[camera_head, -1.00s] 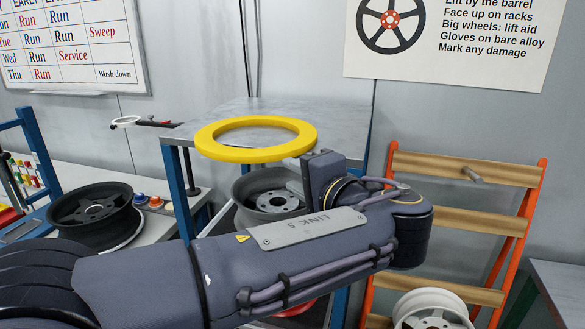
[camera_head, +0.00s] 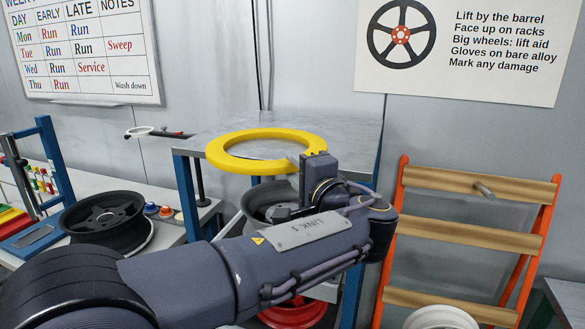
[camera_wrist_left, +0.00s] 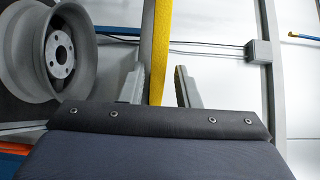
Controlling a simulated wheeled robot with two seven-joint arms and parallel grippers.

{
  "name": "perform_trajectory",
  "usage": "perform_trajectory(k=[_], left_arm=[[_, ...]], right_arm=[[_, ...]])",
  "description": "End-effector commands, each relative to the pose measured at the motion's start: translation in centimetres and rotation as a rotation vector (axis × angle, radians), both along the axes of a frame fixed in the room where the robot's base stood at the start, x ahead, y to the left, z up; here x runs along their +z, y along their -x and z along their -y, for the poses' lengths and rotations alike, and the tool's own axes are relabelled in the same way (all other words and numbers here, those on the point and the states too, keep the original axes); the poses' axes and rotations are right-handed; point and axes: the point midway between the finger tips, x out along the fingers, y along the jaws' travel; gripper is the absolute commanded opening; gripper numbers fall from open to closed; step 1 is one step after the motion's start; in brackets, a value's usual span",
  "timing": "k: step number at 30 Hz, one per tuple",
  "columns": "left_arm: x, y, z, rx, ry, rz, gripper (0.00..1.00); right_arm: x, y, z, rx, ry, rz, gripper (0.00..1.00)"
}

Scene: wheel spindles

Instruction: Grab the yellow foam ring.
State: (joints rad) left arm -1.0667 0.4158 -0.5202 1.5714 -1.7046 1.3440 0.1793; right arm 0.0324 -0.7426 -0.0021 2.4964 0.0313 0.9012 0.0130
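The yellow foam ring (camera_head: 226,158) lies flat at the top of the blue-legged metal table (camera_head: 340,134), its near side reaching the table's front edge. My left gripper (camera_head: 296,160) is at the ring's right near side. In the left wrist view, the ring's edge (camera_wrist_left: 161,45) shows as a yellow strip running between the two fingers of the left gripper (camera_wrist_left: 159,78). The fingers stand apart, with a narrow gap on each side of the strip. My right gripper is not in view.
A grey wheel (camera_head: 262,196) sits below the tabletop, partly hidden by my arm; a red wheel (camera_head: 292,314) is lower. A dark wheel (camera_head: 104,220) lies on the left bench. A wooden rack (camera_head: 470,232) with orange posts stands at right, a white wheel (camera_head: 440,318) below.

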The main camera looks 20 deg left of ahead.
Motion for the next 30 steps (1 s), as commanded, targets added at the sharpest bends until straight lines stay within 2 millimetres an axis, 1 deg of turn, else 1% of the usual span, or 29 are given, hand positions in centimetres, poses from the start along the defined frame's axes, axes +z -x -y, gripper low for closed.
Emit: perform_trajectory(k=[4,12,25,30], left_arm=[[-0.03,-0.4,-0.4,0.001,0.0,0.0,0.29],[0.01,-0.45,-0.4,0.0,0.0,0.0,0.29],[0.01,-0.42,-0.4,0.0,0.0,0.0,0.01],[0.04,-0.42,-0.4,0.0,-0.001,0.001,0.0]], right_arm=[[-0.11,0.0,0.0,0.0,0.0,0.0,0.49],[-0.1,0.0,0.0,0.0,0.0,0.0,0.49],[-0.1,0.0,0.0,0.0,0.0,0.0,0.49],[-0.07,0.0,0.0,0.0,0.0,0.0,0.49]])
